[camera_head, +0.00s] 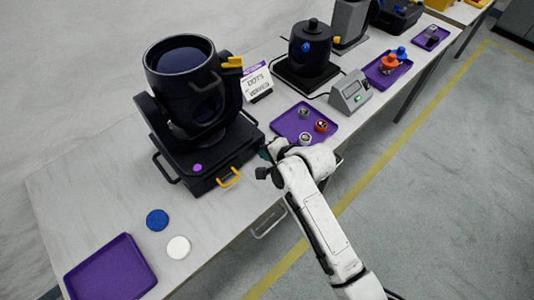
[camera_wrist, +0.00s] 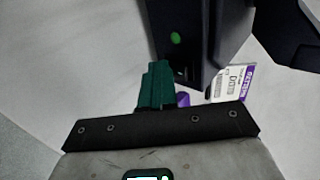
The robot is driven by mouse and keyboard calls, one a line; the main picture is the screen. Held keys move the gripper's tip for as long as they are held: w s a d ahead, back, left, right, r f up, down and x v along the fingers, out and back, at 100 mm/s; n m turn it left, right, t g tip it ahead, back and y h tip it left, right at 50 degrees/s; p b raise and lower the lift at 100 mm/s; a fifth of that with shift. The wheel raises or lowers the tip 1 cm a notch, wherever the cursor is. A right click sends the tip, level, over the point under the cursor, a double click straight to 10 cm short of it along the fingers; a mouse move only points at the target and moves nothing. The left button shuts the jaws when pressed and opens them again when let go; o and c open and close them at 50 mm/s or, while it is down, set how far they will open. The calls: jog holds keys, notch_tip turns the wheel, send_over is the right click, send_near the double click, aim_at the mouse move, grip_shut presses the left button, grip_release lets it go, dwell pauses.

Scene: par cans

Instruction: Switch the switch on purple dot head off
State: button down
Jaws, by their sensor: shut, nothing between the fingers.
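The purple dot head is a black lamp head (camera_head: 185,75) on a black base (camera_head: 215,165), with a purple dot (camera_head: 198,168) on the base's front top. In the wrist view a dark upright face (camera_wrist: 183,60), apparently the base's side, carries a small green oval (camera_wrist: 176,38); I cannot tell surely that this is the switch. My gripper (camera_head: 266,153) is at the base's right front corner in the head view. Its green fingers (camera_wrist: 157,85) are shut and empty, just left of and below the green oval. Contact with the base cannot be told.
A sign card (camera_head: 257,82) stands right of the head. Blue (camera_head: 157,219) and white (camera_head: 178,247) discs lie on the table (camera_head: 95,185). A yellow handle (camera_head: 229,178) juts from the base.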

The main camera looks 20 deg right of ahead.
jog(key=shift+p, duration=0.35)
jog(key=shift+r, duration=0.1)
jog(key=shift+w+r+p, duration=0.1)
jog(key=shift+r+p, duration=0.7)
jog(key=shift+p, duration=0.1)
